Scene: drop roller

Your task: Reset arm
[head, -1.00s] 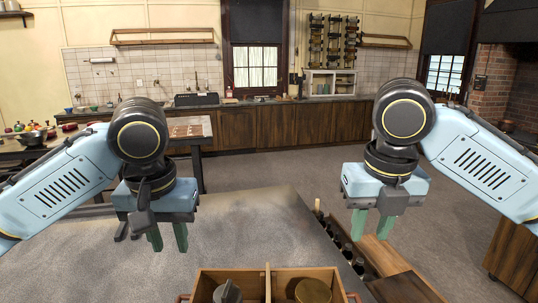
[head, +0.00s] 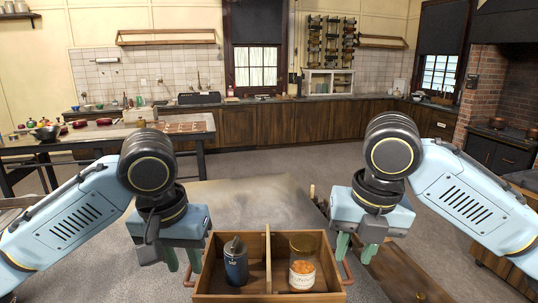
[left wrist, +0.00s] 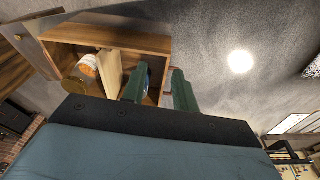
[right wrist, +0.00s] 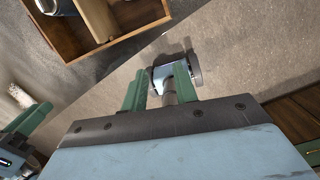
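My left gripper (head: 183,262) hangs fingers-down at the left side of a wooden box (head: 267,255). Its green fingers are apart and empty in the left wrist view (left wrist: 158,88). My right gripper (head: 355,248) hangs fingers-down at the box's right side. Its fingers are apart in the right wrist view (right wrist: 160,88). A pale blue and grey part shows between and beyond them; I cannot tell what it is. In the box's left compartment stands a dark blue canister (head: 236,265). In the right one stands a lidded glass jar with orange contents (head: 303,268).
The box has reddish handles at both sides, close to the grippers. A grey tabletop (head: 240,190) lies behind it, and a brown plank (head: 400,270) is at the right. A cluttered table (head: 95,140) stands at the back left. The floor beyond is clear.

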